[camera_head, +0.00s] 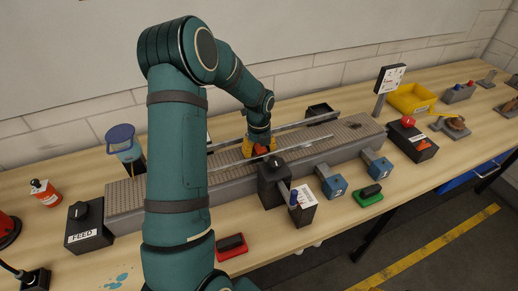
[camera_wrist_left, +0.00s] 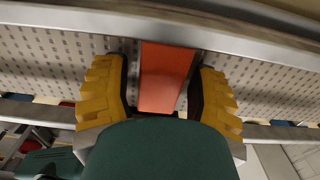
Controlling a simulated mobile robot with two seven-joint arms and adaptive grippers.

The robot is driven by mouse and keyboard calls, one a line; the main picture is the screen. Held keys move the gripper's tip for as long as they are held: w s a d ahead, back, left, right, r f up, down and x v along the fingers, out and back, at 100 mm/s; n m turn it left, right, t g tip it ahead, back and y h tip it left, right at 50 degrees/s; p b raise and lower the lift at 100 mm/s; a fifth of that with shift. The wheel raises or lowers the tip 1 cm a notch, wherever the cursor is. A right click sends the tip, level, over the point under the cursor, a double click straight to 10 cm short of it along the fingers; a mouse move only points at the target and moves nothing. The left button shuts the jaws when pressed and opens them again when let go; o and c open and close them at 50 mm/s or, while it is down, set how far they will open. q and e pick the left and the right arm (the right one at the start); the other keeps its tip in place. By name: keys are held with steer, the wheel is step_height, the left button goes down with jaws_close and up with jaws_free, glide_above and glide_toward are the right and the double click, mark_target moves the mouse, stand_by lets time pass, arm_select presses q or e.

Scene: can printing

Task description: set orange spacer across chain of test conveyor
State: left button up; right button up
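The test conveyor (camera_head: 348,135) runs along the bench with a grey perforated chain and metal rails. The orange spacer (camera_head: 262,149) is on the conveyor's middle stretch, partly hidden by my gripper. In the left wrist view the spacer (camera_wrist_left: 166,76) lies crosswise over the chain (camera_wrist_left: 50,60), near the far rail. My left gripper (camera_head: 250,148) reaches down over it. In the left wrist view its yellow fingers (camera_wrist_left: 165,88) stand on either side of the spacer, with narrow gaps visible. The fingers look open around it. My right gripper is not seen.
A dark box with a knob (camera_head: 272,182) stands at the conveyor's front, close to my gripper. Blue-fronted boxes (camera_head: 331,183) and a green-based block (camera_head: 369,195) are farther right. A FEED box (camera_head: 88,228) is at left. A yellow tray (camera_head: 411,98) sits behind.

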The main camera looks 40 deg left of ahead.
mark_target(259, 147)
arm_select(q)
step_height(259, 147, up, 12)
steer(key=shift+r+p, duration=0.2)
steer(key=shift+p, duration=0.2)
stand_by(0.4)
stand_by(0.5)
